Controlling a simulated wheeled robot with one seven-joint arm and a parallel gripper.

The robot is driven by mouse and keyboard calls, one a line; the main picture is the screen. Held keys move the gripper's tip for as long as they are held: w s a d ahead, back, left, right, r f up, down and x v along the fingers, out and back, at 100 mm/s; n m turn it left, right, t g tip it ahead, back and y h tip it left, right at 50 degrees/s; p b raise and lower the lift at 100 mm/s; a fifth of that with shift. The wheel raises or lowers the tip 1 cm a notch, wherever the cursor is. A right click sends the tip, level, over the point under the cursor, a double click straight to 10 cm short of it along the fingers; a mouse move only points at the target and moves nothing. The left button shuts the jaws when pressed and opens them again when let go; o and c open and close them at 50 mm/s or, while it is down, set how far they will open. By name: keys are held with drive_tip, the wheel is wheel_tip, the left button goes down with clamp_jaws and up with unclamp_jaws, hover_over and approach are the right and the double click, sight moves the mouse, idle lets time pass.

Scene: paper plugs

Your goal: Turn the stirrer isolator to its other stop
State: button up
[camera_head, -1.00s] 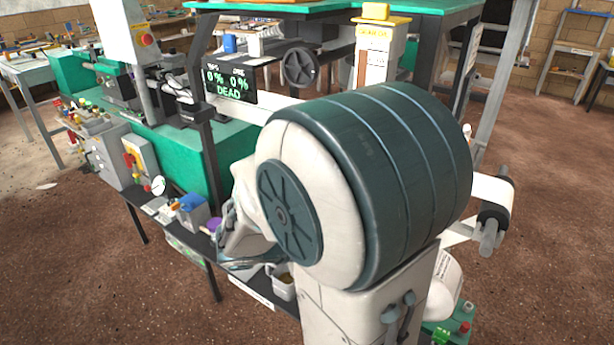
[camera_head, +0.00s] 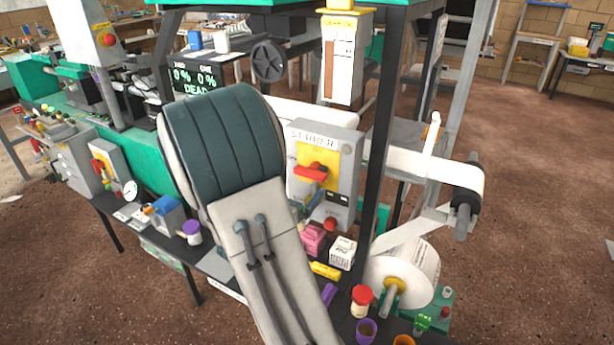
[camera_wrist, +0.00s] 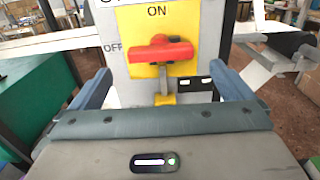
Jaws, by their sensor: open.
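The stirrer isolator (camera_head: 325,165) is a grey box with a yellow plate and a red handle (camera_head: 312,173), lettered STIRRER in the head view. In the wrist view the red handle (camera_wrist: 160,52) lies across the yellow plate (camera_wrist: 182,20), roughly level, with ON above it and OFF to the left. A grey shaft with a yellow end hangs below the handle. My gripper (camera_wrist: 160,76) is open, its blue fingers apart on either side, with the handle ahead between them. I cannot tell how far the fingertips are from it. In the head view my arm hides most of the gripper.
A dark post (camera_head: 382,130) stands right of the isolator. A pink box (camera_head: 314,238), a white box (camera_head: 342,253) and small jars crowd the bench below. A paper roll (camera_head: 405,272) is at the lower right. A display (camera_head: 195,78) reads DEAD.

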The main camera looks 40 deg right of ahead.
sight(308, 177)
drive_tip(key=x, duration=0.6)
drive_tip(key=c, duration=0.9)
